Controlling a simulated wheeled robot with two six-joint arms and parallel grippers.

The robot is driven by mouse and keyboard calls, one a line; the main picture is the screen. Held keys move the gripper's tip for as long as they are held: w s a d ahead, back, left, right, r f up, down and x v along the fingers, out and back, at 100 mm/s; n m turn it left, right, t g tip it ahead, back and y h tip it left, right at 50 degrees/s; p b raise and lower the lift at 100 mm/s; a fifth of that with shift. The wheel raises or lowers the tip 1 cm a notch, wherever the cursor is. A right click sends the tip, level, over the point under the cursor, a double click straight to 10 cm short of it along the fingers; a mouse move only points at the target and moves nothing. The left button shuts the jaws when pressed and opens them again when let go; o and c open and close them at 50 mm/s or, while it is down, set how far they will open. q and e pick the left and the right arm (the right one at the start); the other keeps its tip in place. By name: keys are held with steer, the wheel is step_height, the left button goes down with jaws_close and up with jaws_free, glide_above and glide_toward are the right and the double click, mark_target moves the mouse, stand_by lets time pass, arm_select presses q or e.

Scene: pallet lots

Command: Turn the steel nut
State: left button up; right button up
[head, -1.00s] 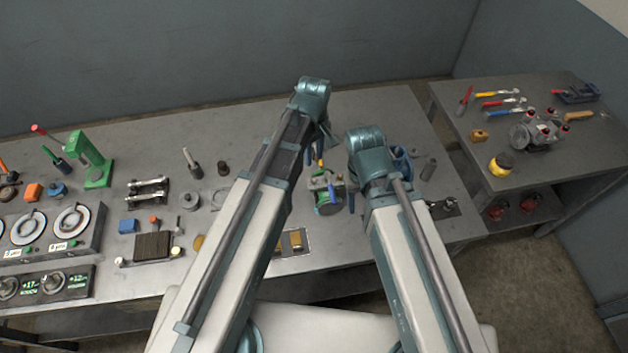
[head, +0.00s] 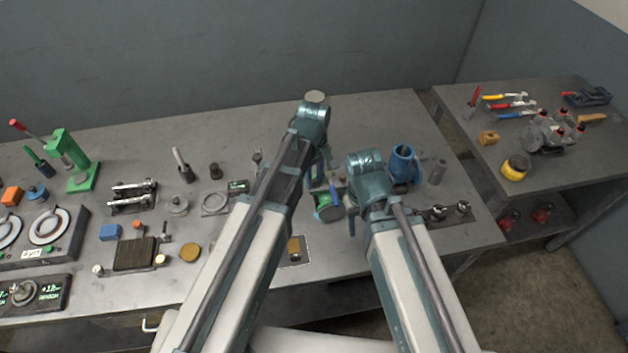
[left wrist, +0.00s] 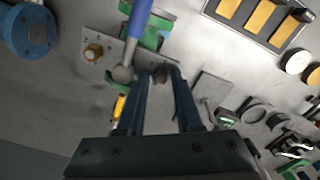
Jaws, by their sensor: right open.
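My left gripper (left wrist: 159,75) points down over a green fixture (left wrist: 147,35) with a grey plate. Its fingers are apart. A small dark round piece (left wrist: 160,73) shows between the tips; I cannot tell whether it is the steel nut, or whether the fingers touch it. A blue handle with a round grey end (left wrist: 138,22) lies just left of the fingers. In the head view my left gripper (head: 324,168) is above the green fixture (head: 328,208), partly covered by my arms. My right gripper (head: 366,218) is open, low beside the fixture's right side; its wrist hides part of it.
A blue cup-like part (head: 403,165) and a grey cylinder (head: 437,172) stand right of my right wrist. A tray with yellow pieces (head: 292,250) lies in front. A green press (head: 72,160) stands at the left.

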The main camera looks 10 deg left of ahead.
arm_select(q)
jaws_close()
steer(key=shift+m, duration=0.4)
steer(key=m, duration=0.4)
steer(key=shift+m, duration=0.4)
steer(key=m, duration=0.6)
stand_by(0.5)
